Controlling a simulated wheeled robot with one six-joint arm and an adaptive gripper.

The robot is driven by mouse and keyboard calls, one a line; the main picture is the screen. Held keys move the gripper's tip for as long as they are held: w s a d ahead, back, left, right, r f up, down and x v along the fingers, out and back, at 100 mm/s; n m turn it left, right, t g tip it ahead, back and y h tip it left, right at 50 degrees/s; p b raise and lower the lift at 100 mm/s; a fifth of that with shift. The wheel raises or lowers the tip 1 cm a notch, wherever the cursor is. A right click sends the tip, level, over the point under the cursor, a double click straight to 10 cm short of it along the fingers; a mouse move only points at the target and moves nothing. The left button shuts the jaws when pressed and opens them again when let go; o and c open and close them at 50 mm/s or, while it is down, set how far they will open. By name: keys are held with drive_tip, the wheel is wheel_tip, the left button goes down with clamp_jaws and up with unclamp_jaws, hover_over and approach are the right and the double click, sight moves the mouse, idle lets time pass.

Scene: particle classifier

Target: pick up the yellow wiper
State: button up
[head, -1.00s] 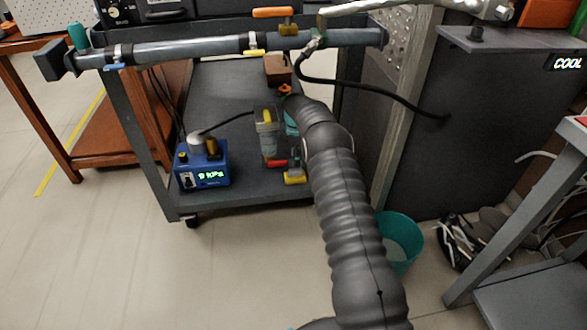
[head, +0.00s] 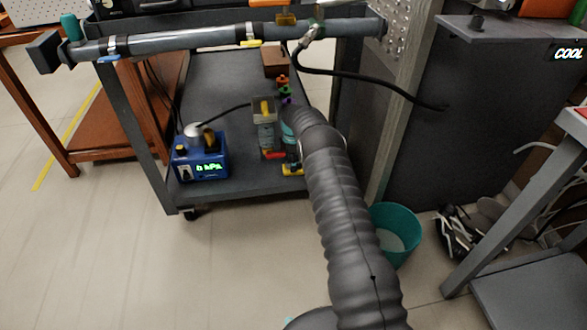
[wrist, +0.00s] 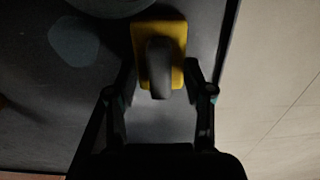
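The yellow wiper (wrist: 174,38) lies on the dark cart shelf, close to its edge, in the wrist view. Its grey handle (wrist: 159,68) points toward my gripper (wrist: 160,76). My gripper is open, with one finger on each side of the handle and visible gaps between. In the head view a small yellow part of the wiper (head: 293,170) shows at the shelf's front right, beneath the end of my arm. The arm hides most of it and much of my gripper there.
A blue pump box (head: 200,165) with a lit display stands left on the cart shelf (head: 235,178). A clear container (head: 265,132) and a red item (head: 274,154) are beside my arm. A grey pipe (head: 180,42) crosses above. A teal bucket (head: 397,222) stands on the floor right.

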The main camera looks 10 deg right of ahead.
clamp_jaws()
drive_tip(key=shift+r, duration=0.1)
drive_tip(key=shift+r, duration=0.5)
drive_tip(key=shift+s+r, duration=0.2)
drive_tip(key=shift+r, duration=0.45)
drive_tip(key=shift+s+r, duration=0.15)
drive_tip(key=shift+r, duration=0.45)
drive_tip(key=s, duration=1.7)
drive_tip(key=shift+s, duration=0.15)
